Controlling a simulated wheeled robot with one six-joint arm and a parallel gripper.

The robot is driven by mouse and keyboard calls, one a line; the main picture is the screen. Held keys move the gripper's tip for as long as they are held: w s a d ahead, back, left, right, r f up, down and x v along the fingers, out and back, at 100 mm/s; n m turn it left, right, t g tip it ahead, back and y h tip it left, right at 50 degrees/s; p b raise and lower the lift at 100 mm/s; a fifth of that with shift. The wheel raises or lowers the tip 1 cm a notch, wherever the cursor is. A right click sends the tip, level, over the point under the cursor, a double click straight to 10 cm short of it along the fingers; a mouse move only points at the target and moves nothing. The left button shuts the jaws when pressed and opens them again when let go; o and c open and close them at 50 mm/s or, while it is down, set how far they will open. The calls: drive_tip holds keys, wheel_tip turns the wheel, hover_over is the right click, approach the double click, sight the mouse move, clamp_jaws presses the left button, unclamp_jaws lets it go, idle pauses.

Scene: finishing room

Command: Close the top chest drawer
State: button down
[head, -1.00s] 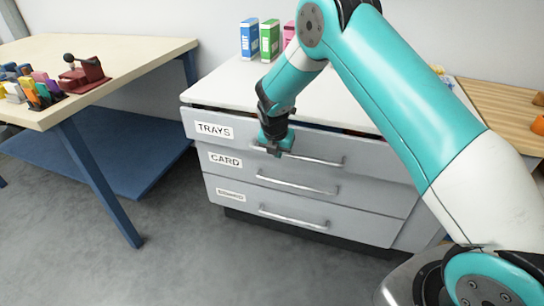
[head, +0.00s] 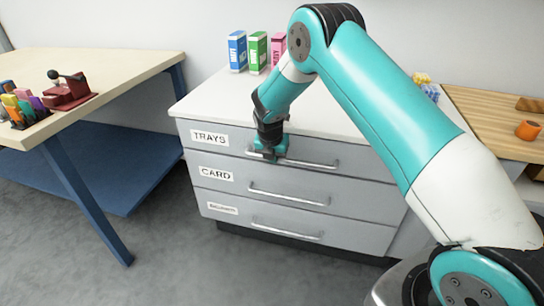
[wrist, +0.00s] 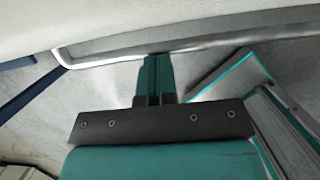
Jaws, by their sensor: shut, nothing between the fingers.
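The chest's top drawer (head: 350,154), labelled TRAYS, has a grey front with a long metal handle (head: 315,164). In the head view its front looks flush under the white chest top, with no dark gap showing. My gripper (head: 268,154) is shut and empty at the left end of that handle, against or very near the drawer front; exact contact is hard to tell. In the wrist view my gripper's fingers (wrist: 155,62) are together, with their tips at a grey metal edge.
The CARD drawer (head: 235,180) and the lowest drawer (head: 240,216) below look shut. Blue, green and pink boxes (head: 257,52) stand on the chest top. A wooden table (head: 110,75) with a blue leg stands left. A wooden surface (head: 490,115) with an orange cup (head: 527,130) is at right.

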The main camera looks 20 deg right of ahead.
drive_tip(key=s+a+r+m+y+p, duration=0.15)
drive_tip(key=s+a+r+m, duration=0.25)
drive_tip(key=s+r, duration=0.45)
drive_tip(key=s+a+r+m+y+p, duration=0.1)
drive_tip(key=s+a+r+m+p, duration=0.3)
drive_tip(key=r, duration=0.7)
drive_tip(key=s+a+r+m+y+p, duration=0.1)
drive_tip(key=s+a+r+m+p, duration=0.2)
drive_tip(key=s+r, duration=0.6)
drive_tip(key=s+a+r+m+g+y+p, duration=0.1)
drive_tip(key=s+r+m, duration=0.3)
drive_tip(key=s, duration=0.5)
drive_tip(key=s+a+r+m+g+y+p, duration=0.1)
drive_tip(key=s+a+r+m+y, duration=0.1)
drive_tip(key=s+r+m, duration=0.3)
drive_tip(key=s+a, duration=0.1)
drive_tip(key=s, duration=0.3)
drive_tip(key=shift+s+m+g, duration=0.3)
drive_tip(key=shift+m, duration=0.1)
drive_tip(key=shift+r, duration=0.15)
